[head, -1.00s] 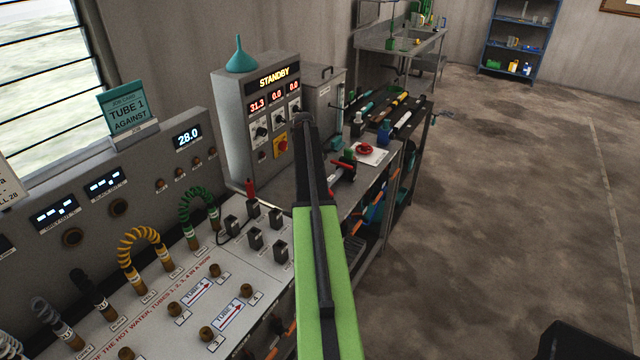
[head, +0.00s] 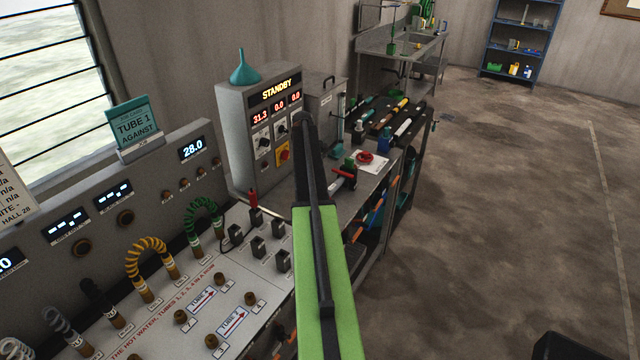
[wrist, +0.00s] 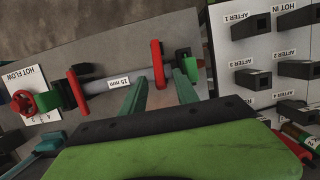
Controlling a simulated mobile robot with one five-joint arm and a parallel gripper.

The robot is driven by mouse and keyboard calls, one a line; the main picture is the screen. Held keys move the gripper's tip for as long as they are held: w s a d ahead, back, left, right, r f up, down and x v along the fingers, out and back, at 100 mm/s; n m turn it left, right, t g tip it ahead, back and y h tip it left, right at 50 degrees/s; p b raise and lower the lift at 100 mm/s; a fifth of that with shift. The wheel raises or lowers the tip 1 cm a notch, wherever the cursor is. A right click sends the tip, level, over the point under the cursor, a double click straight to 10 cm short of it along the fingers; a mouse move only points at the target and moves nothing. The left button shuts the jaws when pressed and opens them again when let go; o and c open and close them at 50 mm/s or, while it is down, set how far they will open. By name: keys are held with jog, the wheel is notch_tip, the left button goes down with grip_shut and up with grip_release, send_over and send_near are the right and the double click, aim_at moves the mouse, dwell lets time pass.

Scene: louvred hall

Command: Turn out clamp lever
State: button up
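A grey pipe labelled 15 mm (wrist: 118,83) lies on a bench plate in the wrist view. Two upright red lever-like parts stand along it, one at the left (wrist: 77,88) and one near the middle (wrist: 158,64). I cannot tell which is the clamp lever. In the head view a red bar (head: 342,173) shows there, small and partly behind my arm. The fingertips are close to the middle red part; contact is unclear. My arm hides the gripper in the head view.
A red handwheel (wrist: 23,102) sits by the HOT FLOW label. Black sockets (wrist: 260,78) line the panel at right. In the head view the STANDBY control box (head: 262,130) stands behind, coiled tubes (head: 147,262) are at left, and open floor (head: 500,210) is at right.

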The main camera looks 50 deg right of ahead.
jog(key=p+v, duration=1)
jog(key=v, duration=0.2)
jog(key=shift+r, duration=0.3)
jog(key=shift+w, duration=0.15)
